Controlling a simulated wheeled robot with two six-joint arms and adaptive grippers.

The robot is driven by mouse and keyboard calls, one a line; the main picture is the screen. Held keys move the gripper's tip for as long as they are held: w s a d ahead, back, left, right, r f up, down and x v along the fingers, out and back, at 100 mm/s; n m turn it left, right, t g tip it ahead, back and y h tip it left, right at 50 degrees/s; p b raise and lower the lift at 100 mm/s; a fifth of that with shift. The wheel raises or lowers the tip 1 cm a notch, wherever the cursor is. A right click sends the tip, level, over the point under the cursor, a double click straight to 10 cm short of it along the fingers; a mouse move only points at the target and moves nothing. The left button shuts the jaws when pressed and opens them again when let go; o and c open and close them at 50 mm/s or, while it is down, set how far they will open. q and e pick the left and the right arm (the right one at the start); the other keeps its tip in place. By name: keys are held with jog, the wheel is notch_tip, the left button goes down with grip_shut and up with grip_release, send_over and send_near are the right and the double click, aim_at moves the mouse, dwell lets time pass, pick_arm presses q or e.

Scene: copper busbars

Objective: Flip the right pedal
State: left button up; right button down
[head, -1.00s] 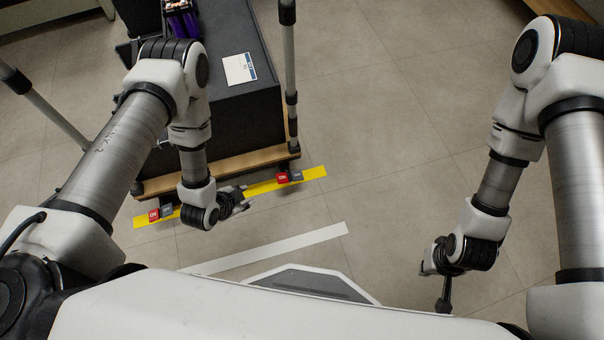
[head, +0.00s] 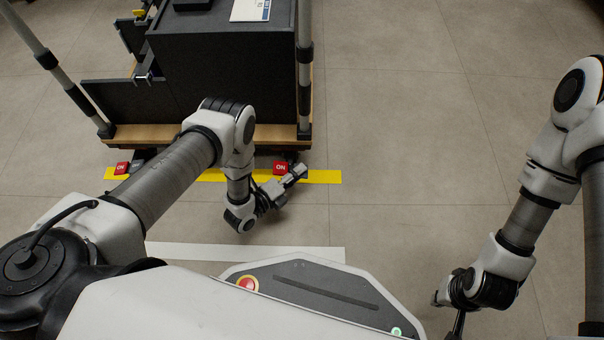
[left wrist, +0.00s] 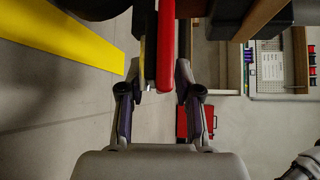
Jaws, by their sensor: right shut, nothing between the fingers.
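The right pedal (head: 281,168), red with an "ON" label, sits at the foot of the cart above the yellow floor strip. Its grey part is largely covered by my left gripper. My left gripper (head: 298,173) is just at the right side of this pedal. In the left wrist view the fingers (left wrist: 159,82) are spread, with the red pedal edge (left wrist: 166,45) and a dark bar beside it ahead between the tips. Contact cannot be told. The left pedal (head: 122,168) is also red. My right gripper (head: 458,322) is shut and empty, far from the cart, low at the right.
The dark cart (head: 225,75) with a wooden base and grey posts stands ahead. A yellow strip (head: 325,177) and a white strip (head: 200,252) lie on the floor. Open floor (head: 420,130) extends to the right. A red box (left wrist: 208,118) shows in the left wrist view.

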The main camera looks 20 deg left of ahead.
pick_arm(q)
jog(key=shift+w+d+f, duration=0.25)
jog(key=shift+w+d, duration=0.05)
jog(key=shift+w, duration=0.25)
jog(key=shift+w+d+r, duration=0.1)
jog(key=shift+w, duration=0.2)
grip_shut()
jog(key=shift+s+r+n+t+h, duration=0.1)
jog(key=shift+r+n+t+h, duration=0.1)
jog(key=shift+n+t+h, duration=0.3)
jog(key=n+t, duration=0.1)
jog(key=r+n+t, duration=0.1)
jog(key=n, duration=0.1)
jog(key=shift+a+h, duration=0.3)
jog(key=shift+h, duration=0.1)
pick_arm(e)
jog(key=shift+f, duration=0.55)
pick_arm(q)
grip_release()
